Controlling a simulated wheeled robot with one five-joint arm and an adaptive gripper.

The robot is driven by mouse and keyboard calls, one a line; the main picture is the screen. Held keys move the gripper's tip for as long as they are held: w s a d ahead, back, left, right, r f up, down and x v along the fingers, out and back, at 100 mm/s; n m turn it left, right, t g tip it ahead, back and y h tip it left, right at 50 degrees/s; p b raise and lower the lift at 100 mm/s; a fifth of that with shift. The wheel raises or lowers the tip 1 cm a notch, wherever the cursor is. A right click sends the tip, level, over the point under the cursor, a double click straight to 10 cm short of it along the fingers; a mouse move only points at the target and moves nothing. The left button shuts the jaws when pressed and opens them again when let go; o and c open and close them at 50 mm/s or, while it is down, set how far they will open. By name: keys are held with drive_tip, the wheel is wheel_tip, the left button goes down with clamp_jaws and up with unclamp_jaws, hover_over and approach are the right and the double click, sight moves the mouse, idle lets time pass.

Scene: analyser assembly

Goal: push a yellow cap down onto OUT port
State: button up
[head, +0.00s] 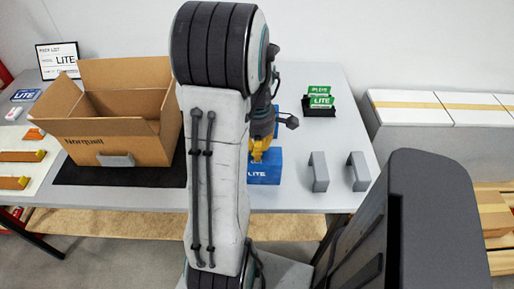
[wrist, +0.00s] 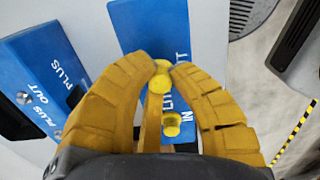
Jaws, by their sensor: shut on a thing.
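My gripper (wrist: 160,72) has its yellow fingers closed on a small yellow cap (wrist: 158,84) over a blue analyser marked LITE (wrist: 150,25). In the head view my gripper (head: 258,152) is just above the blue LITE analyser (head: 265,174) at the table's front. A second yellow cap (wrist: 172,124) shows on the analyser, near the IN lettering. The fingers and held cap hide the OUT port, so I cannot tell whether the cap touches it.
A blue PLUS unit (wrist: 45,65) with bare metal ports lies left in the wrist view. Two grey brackets (head: 318,172) (head: 357,172) stand right of the analyser. An open cardboard box (head: 120,128) is at left. A black holder (head: 318,110) with green LITE cards stands behind.

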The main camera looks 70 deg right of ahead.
drive_tip(key=shift+f+b, duration=0.3)
drive_tip(key=shift+f, duration=0.05)
idle(0.7)
idle(0.3)
drive_tip(key=o, duration=0.7)
drive_tip(key=shift+o, duration=0.2)
drive_tip(key=shift+r, duration=0.15)
drive_tip(key=shift+r+p, duration=2.9)
drive_tip(key=shift+r, duration=0.55)
